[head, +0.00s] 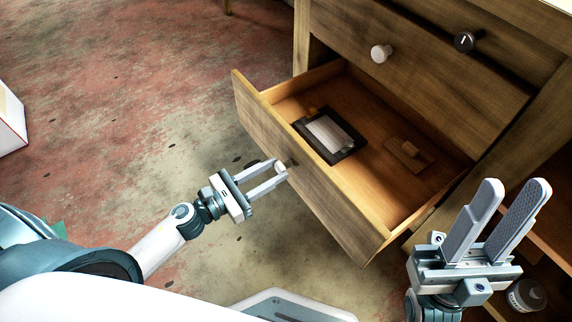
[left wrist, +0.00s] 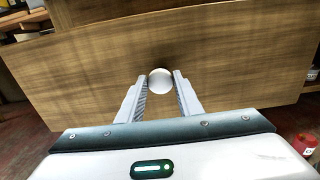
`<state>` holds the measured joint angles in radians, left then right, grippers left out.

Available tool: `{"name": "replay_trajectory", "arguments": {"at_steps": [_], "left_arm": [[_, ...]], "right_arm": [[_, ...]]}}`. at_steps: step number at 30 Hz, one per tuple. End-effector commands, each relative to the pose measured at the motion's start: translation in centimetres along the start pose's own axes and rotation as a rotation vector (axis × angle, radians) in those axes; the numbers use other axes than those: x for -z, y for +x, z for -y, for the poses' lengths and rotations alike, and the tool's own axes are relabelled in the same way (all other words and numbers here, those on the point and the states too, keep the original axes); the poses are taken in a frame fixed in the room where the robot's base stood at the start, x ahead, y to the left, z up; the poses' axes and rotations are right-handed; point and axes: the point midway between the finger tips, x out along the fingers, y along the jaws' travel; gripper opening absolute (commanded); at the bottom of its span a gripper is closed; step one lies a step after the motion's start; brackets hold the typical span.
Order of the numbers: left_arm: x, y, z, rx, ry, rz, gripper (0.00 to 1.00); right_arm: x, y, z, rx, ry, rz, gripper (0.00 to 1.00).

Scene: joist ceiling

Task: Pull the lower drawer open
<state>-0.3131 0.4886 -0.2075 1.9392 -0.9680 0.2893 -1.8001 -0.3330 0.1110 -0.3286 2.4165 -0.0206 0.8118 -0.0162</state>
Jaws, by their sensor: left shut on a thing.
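The lower drawer (head: 330,200) is wooden and stands pulled out from the cabinet, its inside showing. My left gripper (head: 281,171) is at the drawer's front face, shut on the round white knob (left wrist: 160,81), which sits between its fingertips in the left wrist view. In the head view the fingers partly hide the knob. My right gripper (head: 492,218) is open and empty, with its fingers up, to the right of the drawer's front corner. Inside the drawer lie a dark-framed flat item (head: 329,135) and a small brown wooden piece (head: 408,153).
A jar (head: 526,295) stands on the shelf at lower right. A white box (head: 10,120) is at far left. The floor (head: 140,100) left of the drawer is mostly clear.

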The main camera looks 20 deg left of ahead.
Motion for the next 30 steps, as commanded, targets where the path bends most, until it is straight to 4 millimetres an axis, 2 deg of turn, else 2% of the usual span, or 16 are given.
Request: {"name": "replay_trajectory", "arguments": {"at_steps": [3,14,15,16,17,30], "left_arm": [[0.18,-0.75,0.09,0.002,-0.002,-0.002,0.0],[0.13,-0.87,0.06,0.001,-0.002,-0.002,0.0],[0.13,-0.86,0.06,0.001,-0.002,-0.002,0.4],[0.12,-0.86,0.05,0.001,-0.002,-0.002,0.47],[0.12,-0.85,0.05,0.001,-0.002,-0.002,0.5],[0.04,-0.82,0.01,0.0,-0.001,-0.001,0.5]], "right_arm": [[0.26,0.01,-0.1,0.001,-0.003,-0.019,0.31],[0.35,0.06,-0.12,0.001,-0.003,-0.024,0.31],[0.35,0.05,-0.12,0.001,-0.003,-0.024,0.31],[0.34,0.05,-0.12,0.001,-0.003,-0.024,0.31],[0.33,0.05,-0.12,0.001,-0.003,-0.023,0.31],[0.27,0.02,-0.09,0.001,-0.002,-0.02,0.31]]}}
